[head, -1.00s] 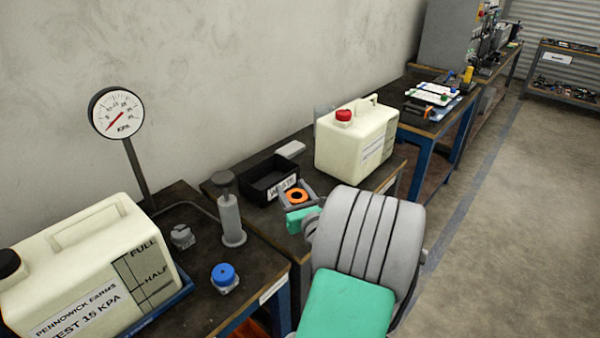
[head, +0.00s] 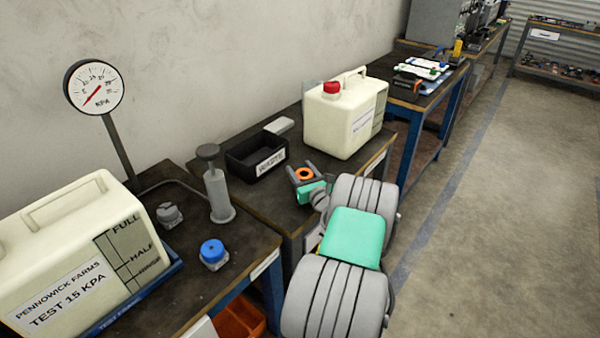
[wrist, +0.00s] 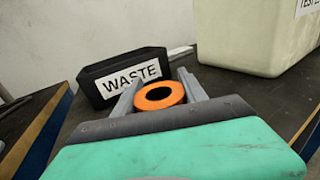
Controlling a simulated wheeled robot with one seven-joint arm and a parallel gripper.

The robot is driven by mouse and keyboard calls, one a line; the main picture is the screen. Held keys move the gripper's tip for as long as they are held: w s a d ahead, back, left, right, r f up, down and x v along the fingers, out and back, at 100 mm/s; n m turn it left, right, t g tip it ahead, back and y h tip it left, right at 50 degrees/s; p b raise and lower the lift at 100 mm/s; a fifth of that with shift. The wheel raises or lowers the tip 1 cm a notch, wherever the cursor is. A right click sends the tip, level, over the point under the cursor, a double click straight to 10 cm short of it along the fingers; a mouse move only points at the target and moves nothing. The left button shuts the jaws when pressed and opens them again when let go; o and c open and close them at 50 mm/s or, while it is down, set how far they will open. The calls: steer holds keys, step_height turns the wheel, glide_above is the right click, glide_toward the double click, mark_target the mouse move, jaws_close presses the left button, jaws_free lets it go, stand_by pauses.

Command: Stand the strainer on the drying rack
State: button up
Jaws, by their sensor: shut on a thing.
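My gripper (head: 306,178) is over the middle bench, just right of the black waste bin. Its two grey fingers are shut on an orange ring-shaped piece (wrist: 160,105), gripped from both sides in the wrist view. The ring has a dark centre; whether it is the strainer or its rim, I cannot tell, as its underside is hidden. It appears to be held above the bench top. I cannot make out a drying rack for certain in either view.
The waste bin (head: 257,168) and a red-capped cream jug (head: 345,125) flank my gripper. On the near bench are a test tank (head: 75,255), a pressure gauge (head: 94,87), a grey hand pump (head: 217,195) and a blue-capped piece (head: 213,253). White trays (head: 424,68) lie on a farther bench.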

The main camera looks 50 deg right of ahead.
steer(key=shift+f, duration=0.2)
steer(key=o, duration=1.5)
steer(key=shift+r, duration=0.1)
steer(key=shift+r, duration=0.25)
steer(key=v, duration=1.2)
steer(key=shift+f, duration=0.15)
